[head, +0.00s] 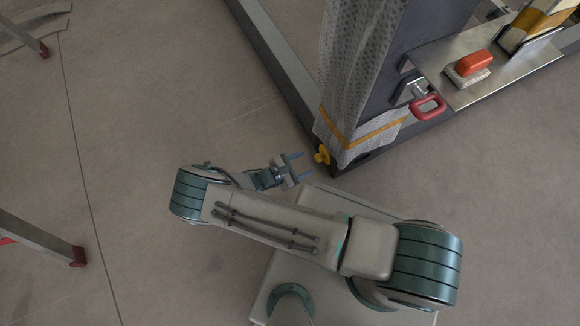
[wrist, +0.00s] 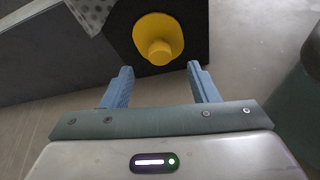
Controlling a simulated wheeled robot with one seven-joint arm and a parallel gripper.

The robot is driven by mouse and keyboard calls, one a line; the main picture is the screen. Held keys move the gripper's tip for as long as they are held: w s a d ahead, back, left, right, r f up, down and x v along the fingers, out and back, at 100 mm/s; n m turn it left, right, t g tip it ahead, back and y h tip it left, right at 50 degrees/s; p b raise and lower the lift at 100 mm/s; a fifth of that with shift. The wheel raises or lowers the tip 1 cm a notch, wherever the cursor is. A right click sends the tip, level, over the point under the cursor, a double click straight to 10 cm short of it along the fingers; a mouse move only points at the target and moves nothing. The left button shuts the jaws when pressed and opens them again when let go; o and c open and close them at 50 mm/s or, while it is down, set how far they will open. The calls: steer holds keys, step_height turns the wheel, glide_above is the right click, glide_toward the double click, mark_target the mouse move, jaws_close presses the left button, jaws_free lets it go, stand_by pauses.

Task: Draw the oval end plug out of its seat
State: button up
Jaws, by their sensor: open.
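The oval end plug (wrist: 158,38) is yellow, with a round knob standing out of its middle. It sits in the dark end face of a frame beam (wrist: 195,22) in the wrist view. In the head view the plug (head: 322,155) shows small and yellow at the foot of the wrapped post. My gripper (wrist: 160,84) is open and empty, its two blue fingers pointing toward the plug and apart from it. In the head view my gripper (head: 298,165) is just left of the plug.
A post in grey patterned wrap (head: 350,80) with a yellow strap (head: 375,131) rises above the plug. A metal shelf (head: 500,72) on the right carries a red-handled brush (head: 474,64); a red handle (head: 428,106) hangs by its edge. The floor to the left is mostly clear.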

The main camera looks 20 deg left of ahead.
mark_target(316, 159)
steer(key=shift+b+x, duration=0.75)
steer(key=shift+x, duration=1.95)
steer(key=c, duration=1.1)
steer(key=o, duration=0.3)
steer(key=shift+c, duration=0.8)
